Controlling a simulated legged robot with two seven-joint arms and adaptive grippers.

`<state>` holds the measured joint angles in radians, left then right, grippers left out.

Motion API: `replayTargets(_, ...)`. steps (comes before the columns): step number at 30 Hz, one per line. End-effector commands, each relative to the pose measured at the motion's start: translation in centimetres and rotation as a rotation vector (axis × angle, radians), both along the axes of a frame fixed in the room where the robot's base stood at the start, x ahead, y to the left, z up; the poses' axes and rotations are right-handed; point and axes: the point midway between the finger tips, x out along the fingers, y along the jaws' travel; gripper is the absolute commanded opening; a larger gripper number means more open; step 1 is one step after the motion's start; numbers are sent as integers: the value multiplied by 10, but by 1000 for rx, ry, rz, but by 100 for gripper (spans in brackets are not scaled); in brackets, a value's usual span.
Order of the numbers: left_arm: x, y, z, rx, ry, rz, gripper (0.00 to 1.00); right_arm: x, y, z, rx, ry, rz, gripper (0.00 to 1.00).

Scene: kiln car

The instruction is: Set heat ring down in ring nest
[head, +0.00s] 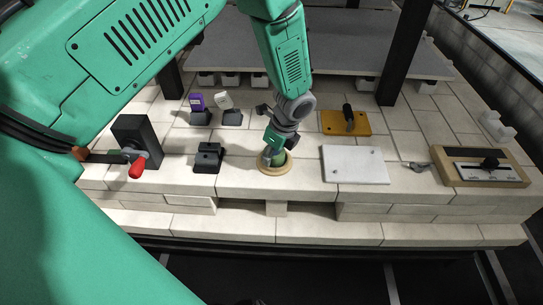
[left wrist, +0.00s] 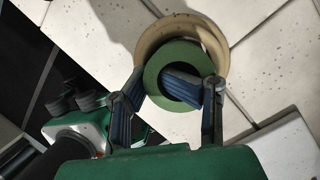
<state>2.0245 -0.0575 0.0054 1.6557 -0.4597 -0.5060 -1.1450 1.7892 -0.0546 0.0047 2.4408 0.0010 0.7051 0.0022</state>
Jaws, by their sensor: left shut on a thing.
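The heat ring is a green ring that shows clearly in the left wrist view (left wrist: 172,53) and as a small green patch in the head view (head: 279,158). My left gripper (head: 273,146) points down and is shut on it. In the left wrist view the fingers (left wrist: 149,85) pinch the ring's wall, one blue pad inside its hole. The ring nest is a tan round rim (head: 274,173) on the pale bricks; it also shows in the left wrist view (left wrist: 149,38). The green ring overlaps the nest there; whether they touch is unclear. My right gripper is out of view.
A black block (head: 208,157) stands left of the nest, and a dark box with a red-handled lever (head: 137,167) farther left. A white plate (head: 355,165) lies to the right. Behind it is an orange plate with a black handle (head: 346,122). A slider panel (head: 485,168) sits far right.

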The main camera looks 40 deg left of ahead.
Motion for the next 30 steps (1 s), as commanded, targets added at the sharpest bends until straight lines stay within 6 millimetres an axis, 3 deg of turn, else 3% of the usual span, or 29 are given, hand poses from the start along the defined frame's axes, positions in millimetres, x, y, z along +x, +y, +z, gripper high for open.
replayTargets(5, 0, 0, 0, -1, 0, 0, 0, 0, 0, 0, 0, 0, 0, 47)
replayTargets(6, 0, 0, 0, -1, 0, 0, 22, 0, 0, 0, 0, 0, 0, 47)
replayTargets(9, 0, 0, 0, -1, 0, 0, 53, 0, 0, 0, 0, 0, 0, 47)
replayTargets(24, 0, 0, 1, -1, -1, 0, 53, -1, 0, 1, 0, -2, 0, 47)
replayTargets(30, 4, -6, 25, -1, -4, 0, 53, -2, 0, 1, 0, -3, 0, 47)
